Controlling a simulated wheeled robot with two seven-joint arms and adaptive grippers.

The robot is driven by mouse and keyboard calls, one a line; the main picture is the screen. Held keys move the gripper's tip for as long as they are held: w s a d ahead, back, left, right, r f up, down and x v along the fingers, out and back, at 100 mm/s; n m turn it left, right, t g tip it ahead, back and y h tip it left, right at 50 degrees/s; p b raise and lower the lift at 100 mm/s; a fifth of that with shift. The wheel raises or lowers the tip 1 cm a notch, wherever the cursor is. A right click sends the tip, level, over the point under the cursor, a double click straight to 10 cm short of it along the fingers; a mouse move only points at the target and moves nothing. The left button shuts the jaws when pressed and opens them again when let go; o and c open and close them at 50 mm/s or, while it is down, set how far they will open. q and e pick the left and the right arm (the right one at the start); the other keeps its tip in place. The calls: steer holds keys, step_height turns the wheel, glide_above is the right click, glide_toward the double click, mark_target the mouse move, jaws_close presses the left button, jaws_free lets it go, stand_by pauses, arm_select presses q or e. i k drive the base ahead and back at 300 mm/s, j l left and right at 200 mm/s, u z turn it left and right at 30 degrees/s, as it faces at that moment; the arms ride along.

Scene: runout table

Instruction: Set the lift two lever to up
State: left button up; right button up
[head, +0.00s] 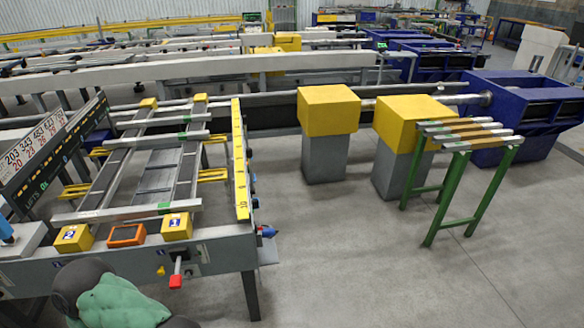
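A lever with a red knob (176,281) is on the front face of the grey table frame (215,257). Its pale stem runs down to the knob, so the knob hangs low. It is below the right yellow numbered block (177,226). A second yellow numbered block (73,238) is to the left, with an orange framed unit (126,235) between them. The numbers are small; I cannot tell which lift this lever belongs to. A small yellow part (161,271) is left of the lever. No gripper fingers are in view.
A dark and green rounded form covers the bottom left, close to the table front. A blue-tipped part (268,231) sticks out at the table's right corner. Yellow-topped pedestals (328,110) and a green-legged stand (440,205) are to the right. The floor at lower right is clear.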

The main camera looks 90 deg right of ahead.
mark_target(248, 151)
steer(key=z, duration=2.6)
steer(key=i+z, duration=0.3)
steer(key=i, duration=0.2)
steer(key=i+l, duration=0.05)
